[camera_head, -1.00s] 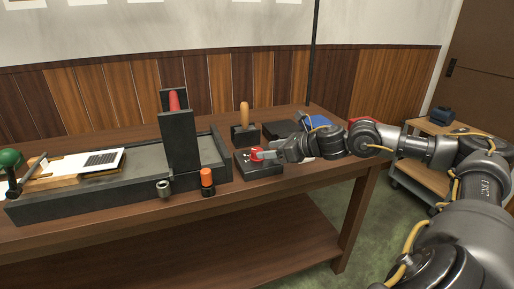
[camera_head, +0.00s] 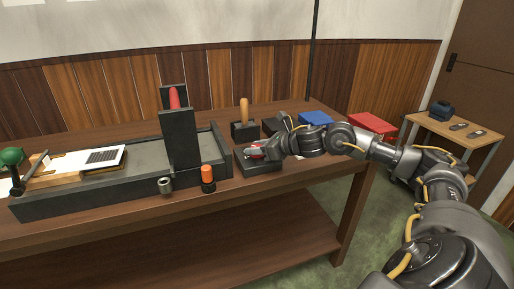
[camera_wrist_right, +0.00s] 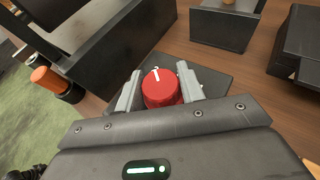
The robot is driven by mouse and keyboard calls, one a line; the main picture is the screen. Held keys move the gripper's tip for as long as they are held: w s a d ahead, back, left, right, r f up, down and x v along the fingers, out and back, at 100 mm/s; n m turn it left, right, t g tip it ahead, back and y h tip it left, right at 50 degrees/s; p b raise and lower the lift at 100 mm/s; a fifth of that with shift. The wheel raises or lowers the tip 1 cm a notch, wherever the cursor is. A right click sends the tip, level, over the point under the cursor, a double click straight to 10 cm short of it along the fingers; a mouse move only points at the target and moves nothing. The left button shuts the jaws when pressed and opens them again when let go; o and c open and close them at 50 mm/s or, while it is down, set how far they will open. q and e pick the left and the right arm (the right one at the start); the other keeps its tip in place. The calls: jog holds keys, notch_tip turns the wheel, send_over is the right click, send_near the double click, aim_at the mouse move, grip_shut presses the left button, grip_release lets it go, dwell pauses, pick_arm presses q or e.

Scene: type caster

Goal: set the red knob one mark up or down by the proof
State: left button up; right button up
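The red knob (camera_head: 254,150) sits on a dark box (camera_head: 262,167) on the table, right of the caster. In the right wrist view the knob (camera_wrist_right: 162,92) has a white pointer line on top, aimed up and slightly left. My right gripper (camera_head: 262,150) is down at the knob. Its two fingers (camera_wrist_right: 162,88) straddle the knob, one on each side, with little gap; firm contact is not visible. A white sheet with a dark printed block, likely the proof (camera_head: 103,157), lies on the left of the caster's bed. My left gripper is out of view.
The caster's tall dark column (camera_head: 180,143) stands left of the knob. An orange-capped cylinder (camera_head: 208,176) and a metal cup (camera_head: 165,186) stand in front. A wooden-handled tool (camera_head: 244,112) in a dark block is behind. Blue (camera_head: 315,118) and red (camera_head: 372,123) boxes lie right.

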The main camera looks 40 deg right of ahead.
jog(key=c, duration=0.5)
